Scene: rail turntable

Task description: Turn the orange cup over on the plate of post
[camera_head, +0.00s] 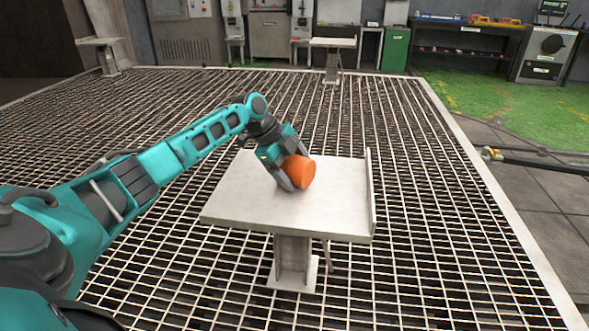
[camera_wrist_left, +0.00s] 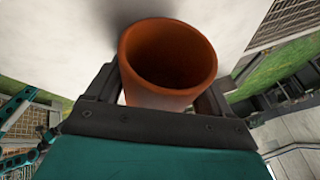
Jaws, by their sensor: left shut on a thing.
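The orange cup (camera_head: 300,171) is held by my left gripper (camera_head: 289,179) over the plate of the post (camera_head: 335,212). In the head view the cup lies tilted on its side, with a flat orange face toward the right. In the left wrist view the cup (camera_wrist_left: 160,97) sits between the two fingers of my left gripper (camera_wrist_left: 165,105), its open mouth facing the camera, and it looks empty. The pale plate (camera_wrist_left: 60,40) shows behind it. I cannot tell whether the cup touches the plate. My right gripper is out of view.
The plate has a raised lip (camera_head: 370,190) along its right edge and stands on a short post (camera_head: 293,262) on a metal grating (camera_head: 450,240). Two more posts with plates stand farther back, one in the middle (camera_head: 333,43) and one at left (camera_head: 98,41). Most of the plate is clear.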

